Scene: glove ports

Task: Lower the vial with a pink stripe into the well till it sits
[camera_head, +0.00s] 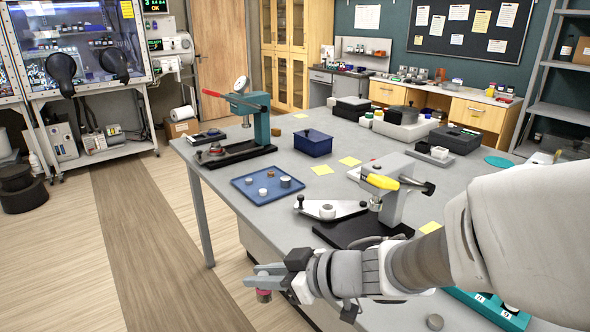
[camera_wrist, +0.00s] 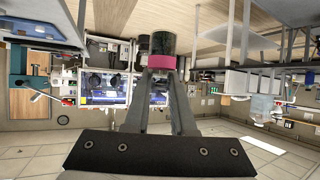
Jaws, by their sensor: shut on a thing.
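The vial with a pink stripe (camera_head: 263,295) hangs from the fingertips of my gripper (camera_head: 262,276), in front of the grey table's left front edge and over the floor side. In the wrist view, my gripper (camera_wrist: 161,78) is shut on the vial (camera_wrist: 162,61), which shows a dark, greenish body above a wide pink band. Most of the vial is hidden in the head view. I cannot make out the well for certain. A teal rack (camera_head: 470,298) with white numbered labels lies at the lower right, partly hidden by my arm.
A small grey disc (camera_head: 435,322) lies near the teal rack.

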